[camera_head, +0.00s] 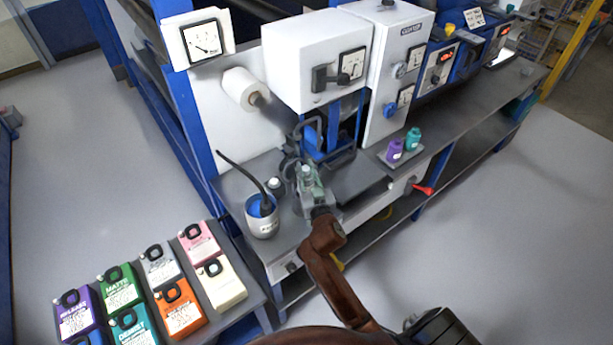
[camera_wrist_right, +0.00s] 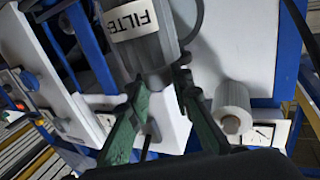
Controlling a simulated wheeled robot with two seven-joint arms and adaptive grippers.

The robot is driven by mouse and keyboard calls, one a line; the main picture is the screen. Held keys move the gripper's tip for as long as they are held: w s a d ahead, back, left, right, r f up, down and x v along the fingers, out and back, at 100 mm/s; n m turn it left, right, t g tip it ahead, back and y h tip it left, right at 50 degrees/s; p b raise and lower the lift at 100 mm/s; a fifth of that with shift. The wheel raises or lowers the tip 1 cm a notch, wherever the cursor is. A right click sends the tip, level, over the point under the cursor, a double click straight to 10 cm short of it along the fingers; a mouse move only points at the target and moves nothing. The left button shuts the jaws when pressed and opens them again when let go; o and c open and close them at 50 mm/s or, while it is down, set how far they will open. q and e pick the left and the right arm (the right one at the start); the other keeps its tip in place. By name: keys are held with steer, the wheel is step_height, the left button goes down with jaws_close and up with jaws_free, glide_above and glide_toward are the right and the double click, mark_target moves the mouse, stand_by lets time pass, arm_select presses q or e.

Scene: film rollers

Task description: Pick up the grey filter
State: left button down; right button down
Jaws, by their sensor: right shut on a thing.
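In the right wrist view a grey cylindrical filter (camera_wrist_right: 150,50) with a white label reading "FILTE" stands at the tips of my right gripper (camera_wrist_right: 165,85). The green fingers are closed on its end, one on each side, and a dark loop of handle curves off to its right. The top of the filter is cut off by the picture's edge. In the head view my right gripper (camera_head: 311,180) is over the bench by the blue frame. Dark loops show just beyond it, and the filter's outline is hard to make out there. My left gripper is not in view.
A grey pot (camera_head: 262,222) with a dark hose stands left of the gripper. White control boxes (camera_head: 312,60) and a white roll (camera_head: 240,87) are behind it. Purple (camera_head: 394,150) and teal (camera_head: 413,139) bottles stand right. Several coloured containers fill the low table (camera_head: 236,243).

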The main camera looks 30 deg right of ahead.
steer(key=shift+r+p, duration=0.3)
steer(key=shift+r, duration=0.5)
steer(key=shift+s+r+p, duration=0.1)
steer(key=shift+r+p, duration=1.15)
steer(key=shift+r, duration=0.25)
steer(key=shift+f, duration=0.1)
